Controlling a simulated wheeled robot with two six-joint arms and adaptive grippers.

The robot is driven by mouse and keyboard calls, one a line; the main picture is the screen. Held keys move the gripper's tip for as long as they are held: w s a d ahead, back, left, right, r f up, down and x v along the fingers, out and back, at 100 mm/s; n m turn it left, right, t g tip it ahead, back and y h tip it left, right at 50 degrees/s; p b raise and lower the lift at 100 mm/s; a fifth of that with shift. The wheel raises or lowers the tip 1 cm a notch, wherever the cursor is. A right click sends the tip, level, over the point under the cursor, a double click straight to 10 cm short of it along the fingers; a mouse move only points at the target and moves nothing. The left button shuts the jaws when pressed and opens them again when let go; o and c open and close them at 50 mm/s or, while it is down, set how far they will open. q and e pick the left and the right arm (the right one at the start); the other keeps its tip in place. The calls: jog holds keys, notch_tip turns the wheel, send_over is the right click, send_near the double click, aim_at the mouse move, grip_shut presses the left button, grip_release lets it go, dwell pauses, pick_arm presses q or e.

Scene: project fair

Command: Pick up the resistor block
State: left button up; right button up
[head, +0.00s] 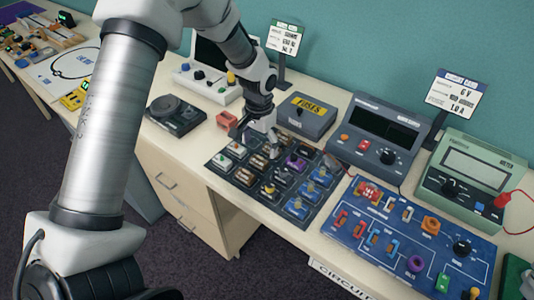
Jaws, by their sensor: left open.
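A dark sorting tray (250,195) with several small component blocks in its compartments lies on the bench in the middle of the head view. Blocks with pale, striped-looking tops (257,162) sit in its left and middle part and look like resistor blocks, but they are too small to tell apart surely. My left gripper (270,149) is open and points down over the far middle part of the tray, close above the blocks. It hides part of the compartments below it. I cannot tell whether it touches a block. My right gripper is not in view.
A blue circuit board (408,240) with coloured parts lies right of the tray. Behind stand a grey fuse box (306,118), a dark meter (378,140) and a green meter (470,180). An orange block (227,119) stands near the tray's back left. Bare bench shows left of the tray.

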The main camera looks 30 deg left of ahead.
aim_at(258, 162)
pick_arm(q)
jog(key=shift+s+f+p, duration=0.3)
jog(key=shift+s, duration=0.3)
jog(key=shift+s+f+p, duration=0.25)
jog(key=shift+s, duration=0.35)
jog(key=f, duration=0.1)
jog(key=w+f, duration=0.1)
jog(key=f, duration=0.2)
jog(key=shift+w+f+p, duration=0.35)
jog(key=shift+w+f, duration=0.05)
jog(key=shift+s+r, duration=0.15)
jog(key=shift+s, duration=0.05)
jog(key=shift+s+r, duration=0.1)
jog(key=shift+s, duration=0.1)
jog(key=c, duration=1.2)
jog(key=shift+c, duration=0.2)
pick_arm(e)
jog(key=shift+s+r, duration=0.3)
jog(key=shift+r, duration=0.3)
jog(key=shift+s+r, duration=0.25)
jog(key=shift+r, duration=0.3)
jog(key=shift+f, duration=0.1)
